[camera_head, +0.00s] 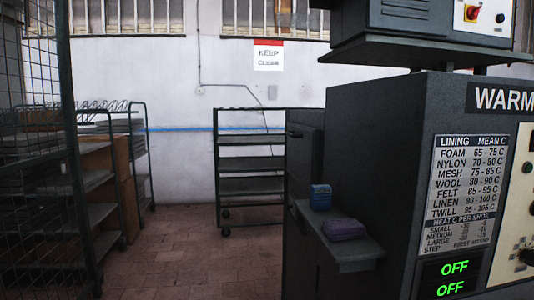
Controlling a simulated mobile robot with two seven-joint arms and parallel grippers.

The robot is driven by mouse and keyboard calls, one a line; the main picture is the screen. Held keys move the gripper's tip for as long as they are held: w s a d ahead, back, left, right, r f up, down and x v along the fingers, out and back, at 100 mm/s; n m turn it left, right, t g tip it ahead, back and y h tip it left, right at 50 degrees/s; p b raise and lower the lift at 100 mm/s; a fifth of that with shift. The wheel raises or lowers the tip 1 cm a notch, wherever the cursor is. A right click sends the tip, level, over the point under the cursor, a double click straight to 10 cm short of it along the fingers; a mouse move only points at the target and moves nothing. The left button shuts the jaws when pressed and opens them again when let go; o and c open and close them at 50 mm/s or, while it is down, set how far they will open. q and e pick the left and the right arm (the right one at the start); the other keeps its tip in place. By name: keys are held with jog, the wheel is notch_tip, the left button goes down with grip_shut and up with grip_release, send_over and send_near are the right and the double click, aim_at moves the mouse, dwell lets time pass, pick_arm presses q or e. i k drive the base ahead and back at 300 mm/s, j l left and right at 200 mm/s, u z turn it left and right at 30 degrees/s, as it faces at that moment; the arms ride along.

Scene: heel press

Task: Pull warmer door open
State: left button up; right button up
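The warmer (385,130) is a dark grey cabinet filling the right side of the view. Its front, at the right, is seen at a slant and carries a cut-off "WARM" sign (503,97), a lining temperature chart (468,190) and two green "OFF" displays (454,269). A dark upright panel (306,150) stands at the cabinet's far left edge; I cannot tell whether it is the door or whether it is open. No door handle shows clearly. Neither of my grippers is in view.
A small side shelf (345,247) juts left from the warmer, bearing a blue block (320,197) and a purple block (344,230). A wheeled rack (250,163) stands behind. Wire cage racks (65,150) line the left. Tiled floor (180,250) lies free between.

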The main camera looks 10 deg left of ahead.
aim_at(302, 142)
jog(key=i+j+z, duration=0.2)
jog(key=i+z, duration=0.15)
jog(key=z, duration=0.15)
jog(key=i+j+z, duration=0.3)
jog(key=z, duration=0.2)
